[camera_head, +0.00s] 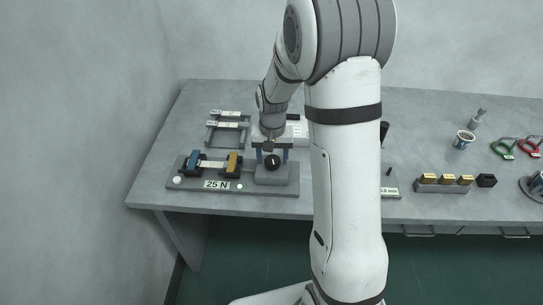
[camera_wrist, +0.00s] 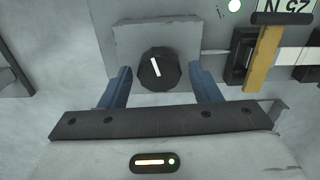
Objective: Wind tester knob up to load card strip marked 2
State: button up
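The tester (camera_head: 205,186) stands at the table's left front, its display (camera_head: 216,184) reading 25 N. A pale card strip (camera_head: 213,164) spans between its blue clamp (camera_head: 193,162) and yellow clamp (camera_head: 233,162); I cannot read a number on it. The black round knob (camera_head: 272,161) sits on a grey block at the tester's right. In the wrist view the knob (camera_wrist: 159,70) has a white pointer line, tilted slightly left of upright. My gripper (camera_wrist: 160,74) is open, with one blue finger on each side of the knob and a small gap visible on both sides.
A rack with pale strips (camera_head: 228,125) stands behind the tester. A small green light (camera_head: 239,187) glows by the display. To the right are a block with yellow pieces (camera_head: 443,181), a cup (camera_head: 464,140) and green and red tools. My arm hides the middle table.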

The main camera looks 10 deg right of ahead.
aim_at(272, 159)
jog(key=shift+o, duration=0.4)
jog(key=shift+r, duration=3.9)
